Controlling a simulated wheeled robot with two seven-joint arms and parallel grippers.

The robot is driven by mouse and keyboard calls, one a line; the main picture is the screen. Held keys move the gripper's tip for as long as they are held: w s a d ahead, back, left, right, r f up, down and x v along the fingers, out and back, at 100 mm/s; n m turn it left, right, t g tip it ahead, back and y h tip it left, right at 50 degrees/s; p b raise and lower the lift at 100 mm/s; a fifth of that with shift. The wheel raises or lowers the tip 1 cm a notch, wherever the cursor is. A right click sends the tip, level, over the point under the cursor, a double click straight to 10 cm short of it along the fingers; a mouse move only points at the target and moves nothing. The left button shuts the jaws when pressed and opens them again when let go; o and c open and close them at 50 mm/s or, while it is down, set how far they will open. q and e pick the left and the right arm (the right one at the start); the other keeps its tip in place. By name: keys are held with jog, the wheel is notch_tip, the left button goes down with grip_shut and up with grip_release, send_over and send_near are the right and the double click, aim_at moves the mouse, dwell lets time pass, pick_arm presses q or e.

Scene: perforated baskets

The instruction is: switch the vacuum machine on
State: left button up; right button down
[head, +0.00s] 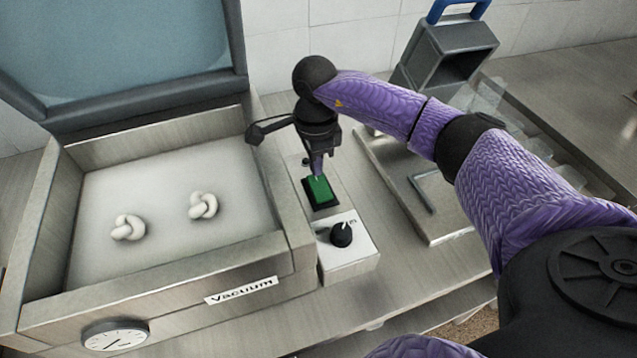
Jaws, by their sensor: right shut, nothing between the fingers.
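The vacuum machine (286,238) stands at the left, a metal box labelled "Vacuum" with its blue-tinted lid (120,45) raised. On its right side is a control panel (350,262) with a green switch (321,189) in a black frame and a black knob (341,235) below it. My right gripper (318,172) points down, shut and empty, with its tips at the upper edge of the green switch. The tips look to be touching or just above it; I cannot tell which. The gripper hides part of the panel behind the switch. My left gripper is not in view.
Two white knotted pieces (165,215) lie in the machine's chamber. A round gauge (115,335) is on its front. Right of the panel is a metal tray (440,225) with a bent rod. A grey container with a blue handle (447,50) stands behind.

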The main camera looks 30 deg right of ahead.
jog(key=shift+f+b, duration=0.65)
jog(key=shift+f, duration=0.25)
dwell(0.3)
jog(key=shift+r+p, duration=2.65)
jog(key=shift+r, duration=0.85)
